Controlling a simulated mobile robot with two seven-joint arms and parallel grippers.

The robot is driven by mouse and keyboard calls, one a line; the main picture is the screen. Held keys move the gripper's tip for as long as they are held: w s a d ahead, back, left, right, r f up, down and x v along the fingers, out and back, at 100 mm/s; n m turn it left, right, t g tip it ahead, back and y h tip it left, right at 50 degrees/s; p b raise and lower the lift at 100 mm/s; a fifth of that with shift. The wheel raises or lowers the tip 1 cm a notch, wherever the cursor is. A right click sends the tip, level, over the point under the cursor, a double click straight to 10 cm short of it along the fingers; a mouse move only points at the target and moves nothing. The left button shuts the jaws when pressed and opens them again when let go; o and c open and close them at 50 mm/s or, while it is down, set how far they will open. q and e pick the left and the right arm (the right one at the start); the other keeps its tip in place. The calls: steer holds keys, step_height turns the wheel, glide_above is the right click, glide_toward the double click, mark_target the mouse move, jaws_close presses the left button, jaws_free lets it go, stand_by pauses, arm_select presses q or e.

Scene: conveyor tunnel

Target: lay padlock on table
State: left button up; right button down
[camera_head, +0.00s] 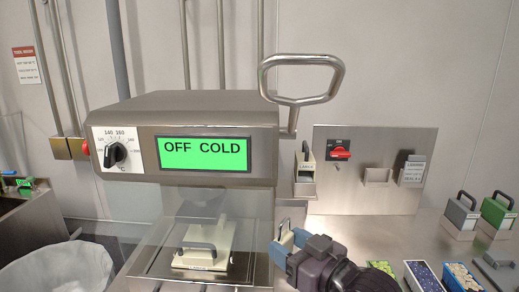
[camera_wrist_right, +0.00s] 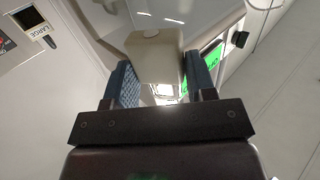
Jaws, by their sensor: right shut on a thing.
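My right gripper (camera_head: 283,249) comes in from the bottom right in the head view, beside the machine's clear guard. Its blue fingers are shut on a pale beige block (camera_wrist_right: 155,55), which sits between them in the right wrist view. The steel table (camera_head: 422,240) lies to the right of the gripper. No other thing is clearly a padlock. My left gripper is not in view.
The machine (camera_head: 205,100) with a green "OFF COLD" display and raised metal lever (camera_head: 303,95) stands on the left. A panel with a red switch (camera_head: 340,150) stands behind.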

steer(key=s+d+f+m+t+h, duration=0.2)
steer(key=d+f+m+h, duration=0.2)
steer(key=d+f+h, duration=0.1)
steer(key=s+d+f+m+t+h, duration=0.2)
steer(key=d+f+h, duration=0.4)
steer(key=d, duration=0.4)
steer(key=shift+s+d+f+m, duration=0.15)
steer(key=shift+s+f+m, duration=0.4)
steer(key=shift+s+m, duration=0.35)
steer(key=shift+w, duration=0.2)
